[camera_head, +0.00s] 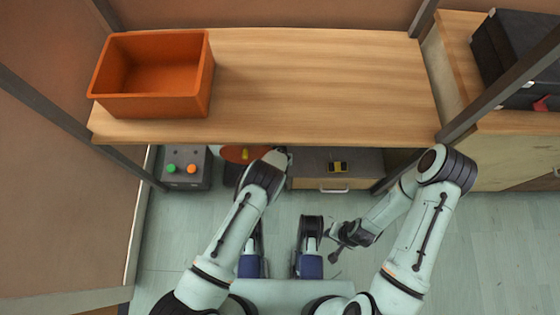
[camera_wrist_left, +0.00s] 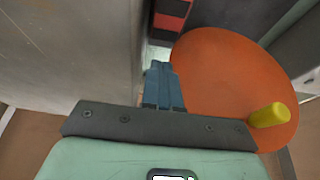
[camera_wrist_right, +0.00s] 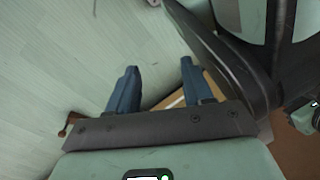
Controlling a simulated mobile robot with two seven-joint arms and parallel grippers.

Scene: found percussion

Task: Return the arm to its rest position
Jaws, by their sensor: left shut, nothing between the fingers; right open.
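My left gripper (camera_wrist_left: 162,72) is shut with nothing between its fingers, seen in the left wrist view. It is beside a round orange top (camera_wrist_left: 225,75) with a yellow cylinder (camera_wrist_left: 270,115) on it, and does not hold the cylinder. In the head view the left arm (camera_head: 225,245) reaches up to the shelf's front edge; its gripper cannot be made out there. My right gripper (camera_wrist_right: 158,72) is open and empty over the pale floor. In the head view the right arm (camera_head: 415,240) is bent, with its hand low near the middle.
A wooden shelf (camera_head: 320,80) carries an orange bin (camera_head: 150,105) at its left. Dark cases (camera_head: 515,50) stand at right. Dark posts flank the shelf.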

